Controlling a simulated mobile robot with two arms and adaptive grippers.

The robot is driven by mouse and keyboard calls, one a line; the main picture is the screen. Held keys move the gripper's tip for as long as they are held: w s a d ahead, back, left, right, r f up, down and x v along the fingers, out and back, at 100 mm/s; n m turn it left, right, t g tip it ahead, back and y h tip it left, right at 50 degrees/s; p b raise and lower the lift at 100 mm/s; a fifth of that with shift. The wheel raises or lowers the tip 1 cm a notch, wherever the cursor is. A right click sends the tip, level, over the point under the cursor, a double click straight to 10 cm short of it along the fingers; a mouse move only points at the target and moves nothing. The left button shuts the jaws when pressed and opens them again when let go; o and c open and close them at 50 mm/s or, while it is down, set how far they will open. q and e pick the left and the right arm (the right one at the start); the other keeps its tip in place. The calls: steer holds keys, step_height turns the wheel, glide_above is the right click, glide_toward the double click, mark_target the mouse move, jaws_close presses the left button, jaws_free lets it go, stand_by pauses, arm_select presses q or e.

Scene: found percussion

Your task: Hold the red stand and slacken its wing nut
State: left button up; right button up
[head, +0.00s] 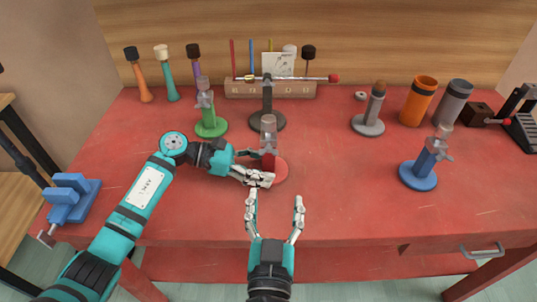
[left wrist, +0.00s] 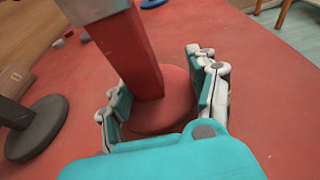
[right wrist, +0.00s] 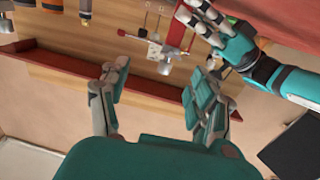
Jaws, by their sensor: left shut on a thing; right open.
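The red stand (head: 281,172) stands upright near the middle of the red table, with a round base and a square post. A pale grey head (head: 268,128) tops the post; the wing nut cannot be made out clearly there. The left wrist view shows the red post (left wrist: 138,60) between the fingers (left wrist: 160,98). My right gripper (head: 274,205) is open and empty, in front of the stand toward the table's front edge; its spread fingers also show in the right wrist view (right wrist: 158,95).
A green stand (head: 211,128) and a dark stand (head: 267,118) with a long bar are behind. A blue stand (head: 418,176) and grey stand (head: 368,125) are to the right. A blue vise (head: 72,195) sits at the left edge. The front right tabletop is clear.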

mark_target(268, 150)
arm_select(q)
steer(key=shift+f, duration=0.1)
arm_select(e)
steer(key=w+a+n+y, duration=0.1)
steer(key=w, duration=1.1)
steer(key=shift+w+r, duration=0.15)
steer(key=shift+r, duration=0.15)
steer(key=shift+a, duration=0.1)
jaws_close()
arm_select(q)
steer(key=shift+d, duration=0.1)
